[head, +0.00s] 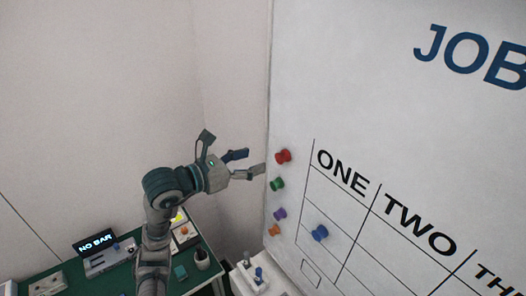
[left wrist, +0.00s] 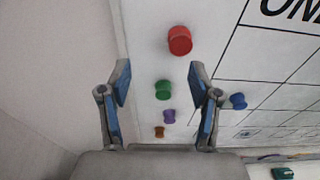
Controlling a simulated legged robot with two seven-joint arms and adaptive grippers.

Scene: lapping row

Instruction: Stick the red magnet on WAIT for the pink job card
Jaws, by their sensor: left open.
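The red magnet (head: 283,156) is on the left edge of the whiteboard (head: 370,90), at the top of a column of magnets. It also shows in the left wrist view (left wrist: 180,40), just beyond the fingertips. My left gripper (head: 254,162) is open and empty, its fingers pointing at the board just left of the red magnet. In the left wrist view the gripper (left wrist: 160,70) has its blue-padded fingers spread, with the magnet ahead of the gap and toward its right side. I cannot see a WAIT label or a pink job card. My right gripper is not in view.
Below the red magnet are green (head: 277,184), purple (head: 279,214) and orange (head: 274,230) magnets. A blue magnet (head: 320,232) sits inside the grid. A green-topped bench (head: 206,273) with a "NO BAR" display (head: 95,243) stands lower left.

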